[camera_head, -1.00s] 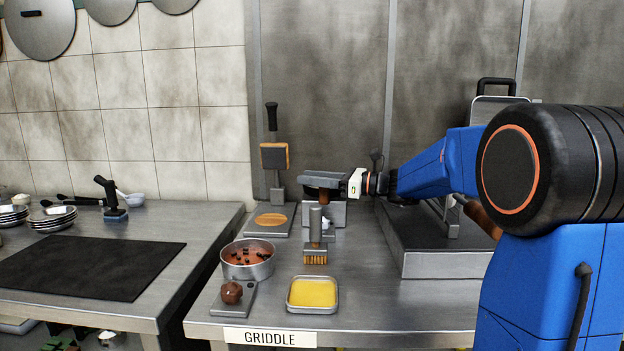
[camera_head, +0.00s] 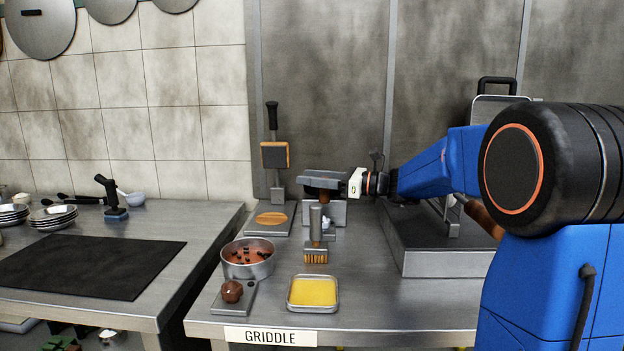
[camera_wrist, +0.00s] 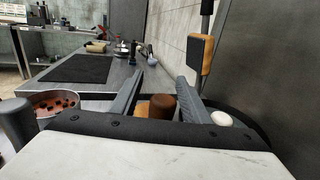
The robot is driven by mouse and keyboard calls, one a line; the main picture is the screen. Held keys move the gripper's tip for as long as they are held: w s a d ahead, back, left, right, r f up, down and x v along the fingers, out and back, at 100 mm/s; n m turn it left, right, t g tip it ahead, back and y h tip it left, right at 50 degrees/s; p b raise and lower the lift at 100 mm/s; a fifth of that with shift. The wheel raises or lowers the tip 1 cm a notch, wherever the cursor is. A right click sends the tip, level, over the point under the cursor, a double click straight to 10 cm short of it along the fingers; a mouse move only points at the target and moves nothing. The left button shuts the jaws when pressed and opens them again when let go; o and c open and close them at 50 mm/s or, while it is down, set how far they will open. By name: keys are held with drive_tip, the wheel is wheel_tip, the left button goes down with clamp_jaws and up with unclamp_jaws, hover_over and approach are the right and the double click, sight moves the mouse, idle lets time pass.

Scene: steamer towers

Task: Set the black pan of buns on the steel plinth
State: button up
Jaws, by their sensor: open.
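My gripper (camera_head: 322,182) is open over the back of the griddle table. In the wrist view its fingers (camera_wrist: 158,82) point away, with a brown round-topped piece (camera_wrist: 162,106) and an orange piece showing between them. A white round thing (camera_wrist: 221,118) and a dark curved edge (camera_wrist: 250,118) show by the right finger; whether these belong to the pan is unclear. A low steel block (camera_head: 440,262) stands on the table's right side; I cannot tell if it is the plinth.
On the griddle table (camera_head: 385,312) stand a pot of red sauce (camera_head: 248,262), a yellow tray (camera_head: 313,292), a brush (camera_head: 315,256) and a small board with a brown ball (camera_head: 232,291). A spatula (camera_head: 273,155) stands upright behind. A dark plate (camera_head: 95,268) lies on the left table.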

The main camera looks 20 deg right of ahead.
drive_tip(key=shift+s+a, duration=0.1)
drive_tip(key=shift+s, duration=0.05)
idle(0.6)
drive_tip(key=shift+o, duration=1.4)
drive_tip(key=shift+s+a, duration=0.15)
drive_tip(key=shift+s, duration=0.05)
drive_tip(key=o, duration=0.5)
drive_tip(key=shift+o, duration=0.2)
